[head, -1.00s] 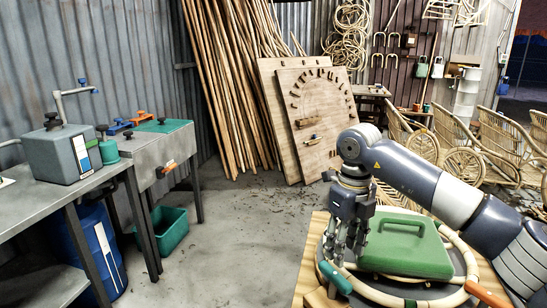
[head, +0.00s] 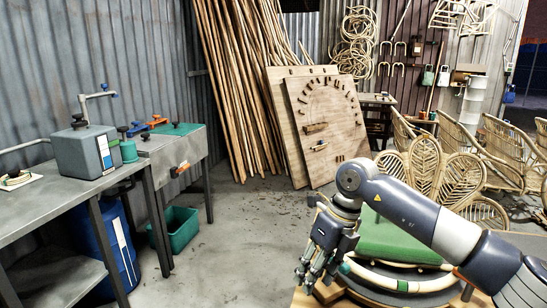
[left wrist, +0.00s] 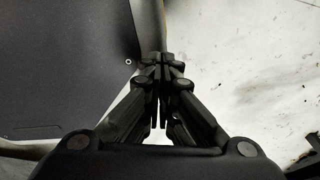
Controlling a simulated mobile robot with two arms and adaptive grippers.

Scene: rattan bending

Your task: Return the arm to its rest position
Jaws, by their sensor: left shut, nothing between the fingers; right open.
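My right gripper (head: 318,272) shows in the head view at the lower right, its fingers pointing down and apart, with nothing seen between them. It hangs at the left edge of the round rattan work stand, beside the green case (head: 388,238). My right arm reaches in from the right edge and hides part of the case and stand. My left gripper (left wrist: 155,65) shows in the left wrist view with its fingers together and empty. A dark flat surface lies left of it and pale, stained floor lies right. My left arm is not in the head view.
A pale rattan ring (head: 395,284) lies on the stand. A metal bench (head: 45,218) with a grey box (head: 88,152) stands at left, a green bin (head: 176,229) below. Boards (head: 325,125) and poles lean at the back; rattan chairs (head: 440,172) stand right. The middle floor is clear.

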